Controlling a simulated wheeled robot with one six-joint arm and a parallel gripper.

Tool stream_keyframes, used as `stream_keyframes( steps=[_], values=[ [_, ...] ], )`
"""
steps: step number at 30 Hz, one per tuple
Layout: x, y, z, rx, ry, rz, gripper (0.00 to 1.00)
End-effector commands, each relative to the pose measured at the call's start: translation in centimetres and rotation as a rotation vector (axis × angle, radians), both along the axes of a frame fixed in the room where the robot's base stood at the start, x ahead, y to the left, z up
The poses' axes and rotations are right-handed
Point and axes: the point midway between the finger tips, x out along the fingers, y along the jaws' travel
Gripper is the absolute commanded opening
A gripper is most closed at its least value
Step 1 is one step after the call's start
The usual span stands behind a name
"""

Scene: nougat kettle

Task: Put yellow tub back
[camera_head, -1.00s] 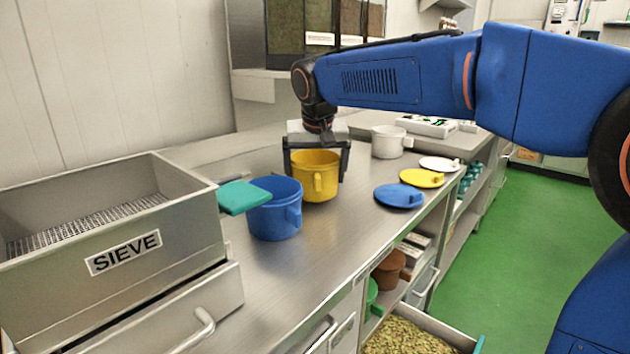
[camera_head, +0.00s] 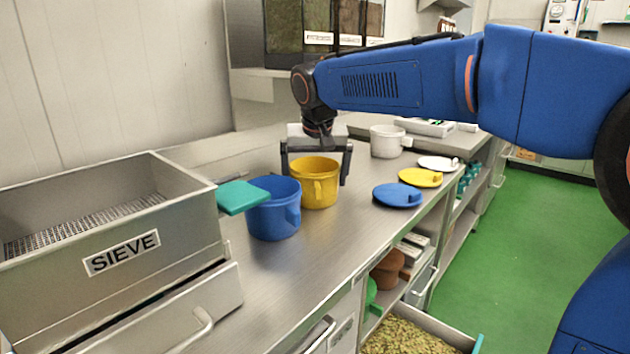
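The yellow tub (camera_head: 306,188) stands upright on the steel counter, close behind and to the right of the blue tub (camera_head: 271,216). Its handle faces the camera. My gripper (camera_head: 316,177) is above and around the yellow tub, one finger at its left and one at its right. The fingers are spread wider than the tub, with a visible gap on each side. The gripper is open. The yellow lid (camera_head: 420,178) lies on the counter to the right, between a blue lid (camera_head: 398,195) and a white lid (camera_head: 439,163).
A white tub (camera_head: 385,143) stands behind to the right. The metal sieve box (camera_head: 122,254) fills the left. A teal scoop (camera_head: 242,197) sits at the blue tub. An open drawer of green granules (camera_head: 408,338) is below the counter. The counter's right front is clear.

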Motion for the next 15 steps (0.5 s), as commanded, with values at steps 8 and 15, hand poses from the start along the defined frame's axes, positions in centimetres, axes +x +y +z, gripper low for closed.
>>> stream_keyframes(
  steps=[8,15],
  values=[
    [-2.0,0.0,5.0,0.002,-0.003,0.001,1.00],
    [-3.5,0.0,8.5,0.002,-0.002,0.001,1.00]
  ],
)
